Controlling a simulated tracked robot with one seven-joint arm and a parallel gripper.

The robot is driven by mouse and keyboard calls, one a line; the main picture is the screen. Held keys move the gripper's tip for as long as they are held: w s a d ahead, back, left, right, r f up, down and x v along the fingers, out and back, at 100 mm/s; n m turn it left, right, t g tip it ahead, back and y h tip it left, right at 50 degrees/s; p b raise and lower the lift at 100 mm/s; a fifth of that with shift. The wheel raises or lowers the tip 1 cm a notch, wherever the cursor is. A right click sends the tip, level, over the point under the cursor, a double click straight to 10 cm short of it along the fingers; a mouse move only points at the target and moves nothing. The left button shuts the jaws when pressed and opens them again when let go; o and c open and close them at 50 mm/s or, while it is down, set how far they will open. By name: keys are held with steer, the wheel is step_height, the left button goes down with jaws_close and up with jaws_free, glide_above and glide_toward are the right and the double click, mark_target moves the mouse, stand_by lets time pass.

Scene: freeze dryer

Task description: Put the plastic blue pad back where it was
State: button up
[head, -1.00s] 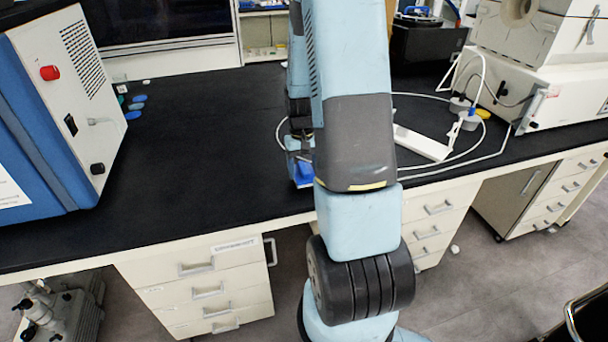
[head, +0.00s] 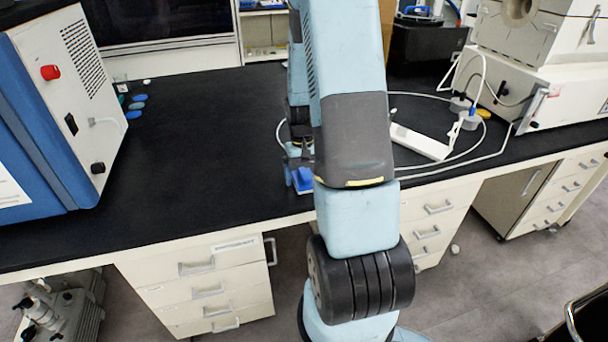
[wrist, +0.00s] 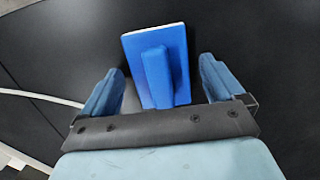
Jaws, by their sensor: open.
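The blue plastic pad (wrist: 180,45) is a rectangular plate with a raised blue handle, seen on the black bench in the wrist view. In the head view the pad (head: 303,182) shows near the front edge of the bench, partly hidden by my arm. My gripper (wrist: 162,68) is open, with one finger on each side of the pad's handle and visible gaps between. In the head view my gripper (head: 299,152) is just above the pad, mostly hidden behind my arm.
A white cable (head: 470,160) loops over the bench around a white bracket (head: 420,143). A blue and white machine (head: 75,100) stands at left, with several small blue and green caps (head: 137,106) beside it. The bench between them is clear.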

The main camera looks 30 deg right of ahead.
steer(key=shift+r, duration=0.15)
step_height(320, 180, up, 10)
steer(key=w, duration=0.1)
step_height(320, 180, up, 9)
steer(key=t, duration=0.2)
glide_above(303, 170)
steer(key=s+a, duration=0.2)
steer(key=a, duration=0.3)
steer(key=s+a+r+n+t, duration=0.1)
steer(key=s+a+r+t, duration=0.1)
steer(key=s+a+r, duration=0.4)
steer(key=s+a+r+n+t, duration=0.2)
steer(key=s+a+r, duration=0.3)
steer(key=s+r, duration=0.3)
steer(key=shift+s+a+r+t, duration=0.3)
steer(key=shift+s+t, duration=0.2)
steer(key=shift+s, duration=0.8)
